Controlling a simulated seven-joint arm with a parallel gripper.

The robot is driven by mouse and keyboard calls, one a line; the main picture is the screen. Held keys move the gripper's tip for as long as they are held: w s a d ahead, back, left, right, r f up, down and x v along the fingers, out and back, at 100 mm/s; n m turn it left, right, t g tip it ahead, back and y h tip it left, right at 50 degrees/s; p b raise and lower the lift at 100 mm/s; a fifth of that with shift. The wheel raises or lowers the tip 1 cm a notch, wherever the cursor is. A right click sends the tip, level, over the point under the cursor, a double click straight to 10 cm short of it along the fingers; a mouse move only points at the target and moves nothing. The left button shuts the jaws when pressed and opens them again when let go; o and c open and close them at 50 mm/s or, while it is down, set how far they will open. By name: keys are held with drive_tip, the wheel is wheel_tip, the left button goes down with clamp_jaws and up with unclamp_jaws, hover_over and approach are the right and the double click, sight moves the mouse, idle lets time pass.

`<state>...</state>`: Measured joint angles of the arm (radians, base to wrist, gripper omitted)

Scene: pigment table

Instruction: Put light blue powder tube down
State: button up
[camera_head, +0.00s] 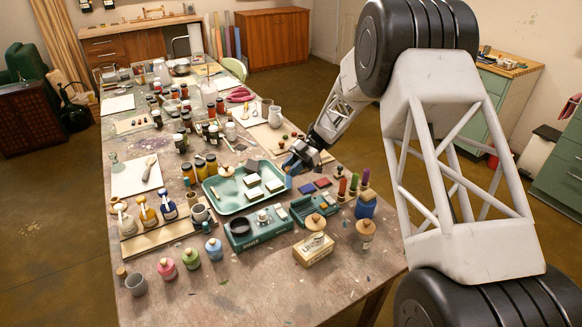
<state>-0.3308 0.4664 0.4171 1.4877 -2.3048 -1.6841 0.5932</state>
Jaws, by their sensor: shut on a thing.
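My gripper (301,155) is above the right-middle of the table, just beyond the right end of the green tray. It is shut on a small blue thing (289,166), which fits the light blue powder tube. The fingers hide part of it, and it is too small to tell whether it touches the table.
The green tray (211,190) holds pale blocks. Red and blue pads (321,183) lie right of it. The table's front right (345,275) is fairly clear.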

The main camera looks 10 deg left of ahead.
sight(291, 185)
drive_tip(key=shift+f, duration=0.25)
drive_tip(key=shift+f, duration=3.15)
drive_tip(key=shift+f, duration=0.3)
